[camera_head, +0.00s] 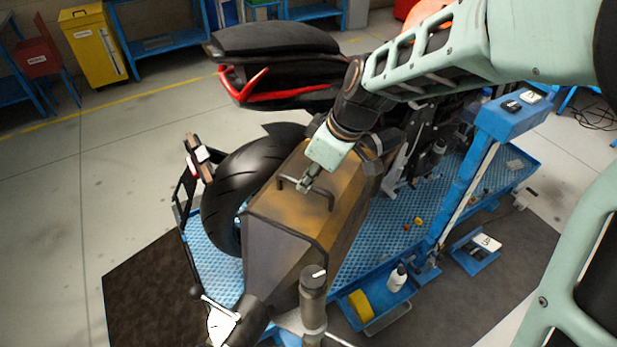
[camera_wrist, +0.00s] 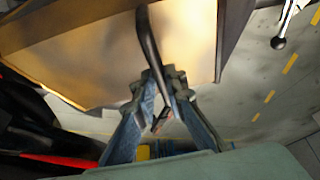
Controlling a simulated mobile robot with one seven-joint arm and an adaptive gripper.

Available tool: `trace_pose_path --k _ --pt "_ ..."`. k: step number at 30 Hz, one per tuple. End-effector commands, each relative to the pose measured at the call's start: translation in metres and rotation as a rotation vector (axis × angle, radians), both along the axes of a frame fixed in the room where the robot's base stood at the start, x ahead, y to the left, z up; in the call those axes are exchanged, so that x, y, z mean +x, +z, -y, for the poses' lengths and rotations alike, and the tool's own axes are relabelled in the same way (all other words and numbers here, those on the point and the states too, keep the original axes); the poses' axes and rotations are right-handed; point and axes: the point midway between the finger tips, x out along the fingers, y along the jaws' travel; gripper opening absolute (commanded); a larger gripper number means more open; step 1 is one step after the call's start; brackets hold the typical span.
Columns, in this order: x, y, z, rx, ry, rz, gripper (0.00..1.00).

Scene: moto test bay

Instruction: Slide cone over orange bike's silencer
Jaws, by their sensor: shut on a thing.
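The cone (camera_head: 285,222) is a large, tan, box-like hood with dark edges and a bar handle (camera_head: 318,195) on top. My gripper (camera_head: 305,184) is shut on this handle. The wrist view shows the fingers (camera_wrist: 160,85) closed around the dark handle bar, with the cone's tan face (camera_wrist: 85,55) behind it. The motorcycle (camera_head: 275,60) has a black tail with red trim and stands behind the cone; its rear tyre (camera_head: 240,185) is left of the cone. No silencer shows, so I cannot tell whether the cone is around it.
The bike stands on a blue lift platform (camera_head: 212,245). A blue post (camera_head: 468,195) rises at the right. A tray (camera_head: 375,322) with a yellow item and a white bottle (camera_head: 397,278) is near the front. A dark cylinder (camera_head: 313,300) stands in front of the cone. Floor at left is clear.

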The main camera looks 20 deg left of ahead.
Motion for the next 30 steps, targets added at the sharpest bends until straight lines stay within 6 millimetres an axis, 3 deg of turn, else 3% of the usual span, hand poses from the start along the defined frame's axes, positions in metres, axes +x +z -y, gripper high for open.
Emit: trace_pose_path --k 5,12,19,24,30 --pt "0.021 0.0 0.002 0.002 -0.003 0.003 0.0" --pt "0.079 0.002 0.008 0.004 -0.004 0.006 0.0" --pt "0.124 0.003 0.012 0.004 -0.003 0.005 0.0" --pt "0.142 0.003 0.015 0.004 -0.003 0.005 0.0" --pt "0.147 0.003 0.016 0.003 -0.002 0.009 0.0"
